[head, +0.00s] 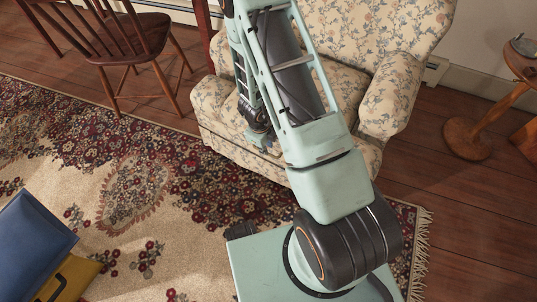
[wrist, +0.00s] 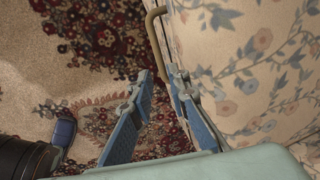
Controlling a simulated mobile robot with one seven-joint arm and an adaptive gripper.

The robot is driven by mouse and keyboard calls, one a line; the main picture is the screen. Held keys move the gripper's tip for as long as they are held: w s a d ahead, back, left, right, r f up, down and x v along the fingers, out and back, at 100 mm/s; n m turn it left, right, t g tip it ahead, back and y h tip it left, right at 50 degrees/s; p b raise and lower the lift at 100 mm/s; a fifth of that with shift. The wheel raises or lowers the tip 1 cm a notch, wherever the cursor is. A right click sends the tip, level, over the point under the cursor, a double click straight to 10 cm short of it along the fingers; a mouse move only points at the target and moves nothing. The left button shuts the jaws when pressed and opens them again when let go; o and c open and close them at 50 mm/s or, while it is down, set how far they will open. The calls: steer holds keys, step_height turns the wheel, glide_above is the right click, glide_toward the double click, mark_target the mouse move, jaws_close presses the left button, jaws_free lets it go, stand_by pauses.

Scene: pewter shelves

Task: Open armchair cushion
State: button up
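The armchair (head: 345,95) is upholstered in cream fabric with blue and rust flowers and stands at the top centre of the head view. Its floral fabric (wrist: 245,70) fills the right of the wrist view. A thin bent brass handle (wrist: 155,40) runs along the edge of this fabric. My gripper (wrist: 159,74) has its two blue-grey fingers apart, with the handle's lower end between or just beyond the fingertips; I cannot tell if they touch it. In the head view my arm hides the middle of the armchair and the handle does not show.
A patterned rug (head: 105,190) with a fringed edge covers the floor. A wooden chair (head: 130,40) stands at the upper left, and a round-based side table (head: 468,137) at the right. Blue (head: 35,235) and yellow flat items lie at lower left.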

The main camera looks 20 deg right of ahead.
steer(key=f, duration=0.1)
steer(key=f+b, duration=0.1)
steer(key=f, duration=0.1)
steer(key=f+b, duration=0.1)
steer(key=f, duration=0.1)
steer(key=shift+w+d+f, duration=0.2)
steer(key=shift+w+d, duration=0.2)
jaws_close()
